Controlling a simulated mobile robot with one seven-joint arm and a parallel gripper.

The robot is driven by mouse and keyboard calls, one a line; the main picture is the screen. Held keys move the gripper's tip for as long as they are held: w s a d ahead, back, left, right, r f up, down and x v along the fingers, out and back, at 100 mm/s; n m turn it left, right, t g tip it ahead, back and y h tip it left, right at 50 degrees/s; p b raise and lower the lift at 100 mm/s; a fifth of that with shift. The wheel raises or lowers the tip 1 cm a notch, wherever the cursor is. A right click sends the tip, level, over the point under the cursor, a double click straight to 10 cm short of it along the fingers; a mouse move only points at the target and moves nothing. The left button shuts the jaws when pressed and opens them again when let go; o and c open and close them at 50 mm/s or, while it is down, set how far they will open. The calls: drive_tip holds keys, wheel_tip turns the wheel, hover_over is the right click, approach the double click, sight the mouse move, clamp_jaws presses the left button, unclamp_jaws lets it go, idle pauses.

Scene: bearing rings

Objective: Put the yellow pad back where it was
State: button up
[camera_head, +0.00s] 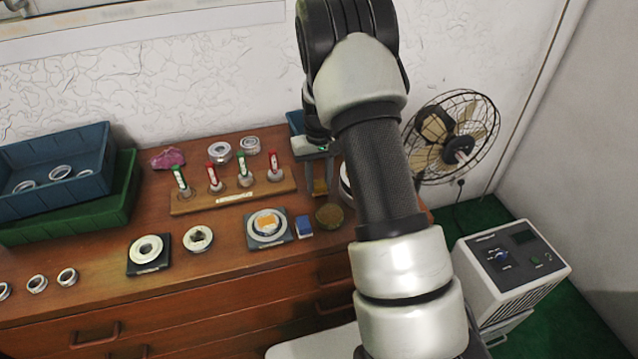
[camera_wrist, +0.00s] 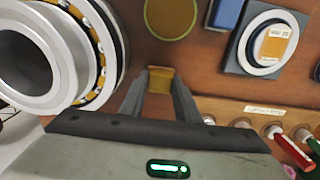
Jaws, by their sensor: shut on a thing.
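The yellow pad (camera_wrist: 160,77) is between the fingertips of my gripper (camera_wrist: 159,88), which is shut on it in the wrist view. In the head view the pad (camera_head: 320,187) shows as a small amber piece below my gripper (camera_head: 318,172), over the right part of the wooden bench. A round olive-brown disc (camera_head: 329,216) lies on the bench just in front of it. It also shows in the wrist view (camera_wrist: 171,14). I cannot tell whether the pad touches the bench.
A large bearing (camera_wrist: 97,50) stands close beside my gripper. A blue block (camera_head: 304,226) and a dark plate (camera_head: 254,240) with an orange-labelled ring (camera_head: 266,223) lie nearby. A wooden rack (camera_head: 186,205) holds red and green markers. Blue (camera_head: 93,140) and green (camera_head: 122,205) crates stand left.

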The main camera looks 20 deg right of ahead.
drive_tip(key=shift+f, duration=0.4)
drive_tip(key=shift+f, duration=0.1)
drive_tip(key=shift+f, duration=0.15)
drive_tip(key=o, duration=0.9)
drive_tip(key=shift+o, duration=0.2)
